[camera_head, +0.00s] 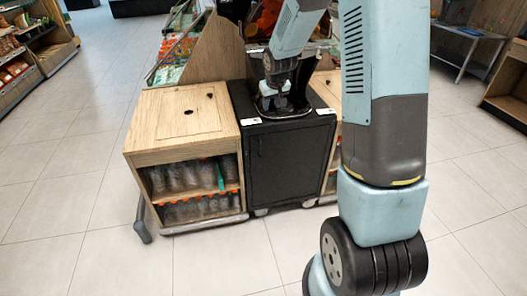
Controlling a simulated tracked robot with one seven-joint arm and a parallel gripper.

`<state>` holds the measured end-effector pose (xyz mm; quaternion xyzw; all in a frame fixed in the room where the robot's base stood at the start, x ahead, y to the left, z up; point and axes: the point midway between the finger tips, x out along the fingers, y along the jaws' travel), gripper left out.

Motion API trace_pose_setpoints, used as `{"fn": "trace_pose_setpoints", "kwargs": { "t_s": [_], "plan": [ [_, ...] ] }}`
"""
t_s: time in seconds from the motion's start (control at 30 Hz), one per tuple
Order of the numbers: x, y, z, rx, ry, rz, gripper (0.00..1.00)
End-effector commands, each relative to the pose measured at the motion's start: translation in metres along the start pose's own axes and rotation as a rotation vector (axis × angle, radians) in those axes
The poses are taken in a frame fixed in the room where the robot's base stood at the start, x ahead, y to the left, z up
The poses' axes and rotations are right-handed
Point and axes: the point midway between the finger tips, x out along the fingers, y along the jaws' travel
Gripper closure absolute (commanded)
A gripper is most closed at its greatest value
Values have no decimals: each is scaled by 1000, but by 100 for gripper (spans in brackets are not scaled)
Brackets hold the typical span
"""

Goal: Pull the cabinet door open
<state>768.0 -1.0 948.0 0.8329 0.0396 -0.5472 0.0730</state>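The black cabinet (290,185) stands in the middle of the view, below the juicer. Its flat front door (287,165) looks closed, with a slim dark upright detail at its upper left that may be the handle. My gripper (273,98) hangs at the end of my arm over the black cabinet top, in front of the juicer and above the door. It appears apart from the door. Its fingers are small and dark against the dark juicer, so I cannot tell whether they are open or shut.
A wooden cabinet (180,115) with bottles on open shelves (195,190) adjoins the left side. Another wooden unit (326,86) is partly hidden behind my arm at right. Shop shelves (30,45) stand far left. The tiled floor (190,265) in front is clear.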

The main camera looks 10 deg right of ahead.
Motion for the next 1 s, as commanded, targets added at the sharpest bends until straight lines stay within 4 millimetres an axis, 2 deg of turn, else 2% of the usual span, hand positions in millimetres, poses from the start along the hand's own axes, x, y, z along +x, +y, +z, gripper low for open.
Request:
{"fn": "trace_pose_setpoints", "kwargs": {
  "t_s": [0.03,0.3,0.4,0.5,0.6,0.87,1.0],
  "plan": [
    [23,0,0,-3,-9,-9,62],
    [126,-4,2,-15,-13,-52,62],
    [158,-6,7,-16,-14,-67,62],
    [182,-8,11,-16,-12,-80,62],
    [198,-9,14,-16,-10,-88,62],
    [218,-12,17,-15,-9,-94,62],
    [236,-13,17,-16,-10,-93,62]
  ]
}}
